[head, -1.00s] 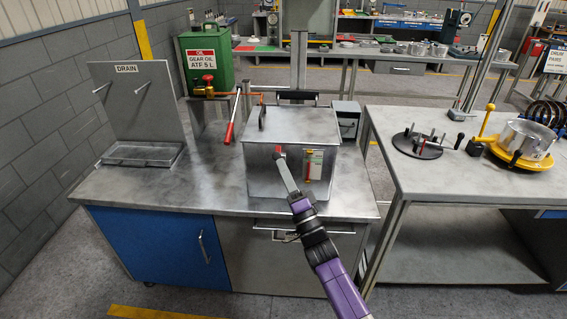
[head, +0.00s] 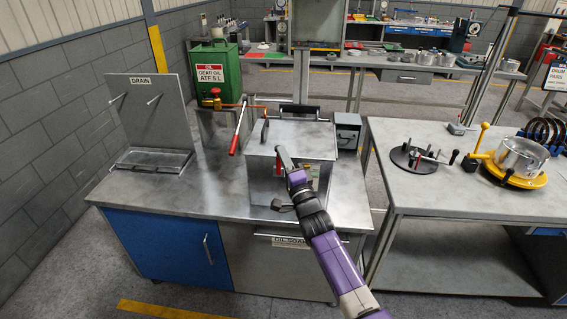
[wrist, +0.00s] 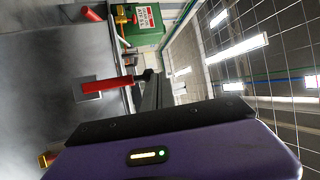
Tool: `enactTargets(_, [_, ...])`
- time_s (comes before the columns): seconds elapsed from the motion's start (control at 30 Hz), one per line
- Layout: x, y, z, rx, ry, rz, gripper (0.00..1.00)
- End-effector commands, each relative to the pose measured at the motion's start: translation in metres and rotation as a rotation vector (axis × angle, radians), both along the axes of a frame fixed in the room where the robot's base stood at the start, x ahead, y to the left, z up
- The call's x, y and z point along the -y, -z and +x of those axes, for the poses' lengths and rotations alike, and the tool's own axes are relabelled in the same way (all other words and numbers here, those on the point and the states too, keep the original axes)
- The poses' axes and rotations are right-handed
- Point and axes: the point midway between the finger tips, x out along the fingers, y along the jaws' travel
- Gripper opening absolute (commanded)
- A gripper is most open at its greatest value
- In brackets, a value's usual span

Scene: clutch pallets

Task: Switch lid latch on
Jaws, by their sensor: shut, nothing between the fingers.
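The metal box with a hinged lid (head: 305,140) stands on the bench, and its lid lies shut. A red latch lever (head: 277,166) sits on the box front, mostly hidden behind my gripper. In the wrist view the red latch lever (wrist: 110,84) lies on a small grey plate, with a dark end close to my fingers. My gripper (head: 281,153) is shut and empty at the upper front edge of the box, beside the latch. In the wrist view its dark fingers (wrist: 158,92) are together; I cannot tell whether they touch the lever.
A long red-handled lever (head: 239,130) stands left of the box. A small grey unit (head: 347,132) is to the right.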

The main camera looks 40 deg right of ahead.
Motion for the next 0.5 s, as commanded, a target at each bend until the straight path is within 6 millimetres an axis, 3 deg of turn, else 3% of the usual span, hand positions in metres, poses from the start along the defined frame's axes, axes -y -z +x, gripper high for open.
enactTargets(0.5, [0.011,-0.0056,0.0076,0.002,0.002,0.0,0.0])
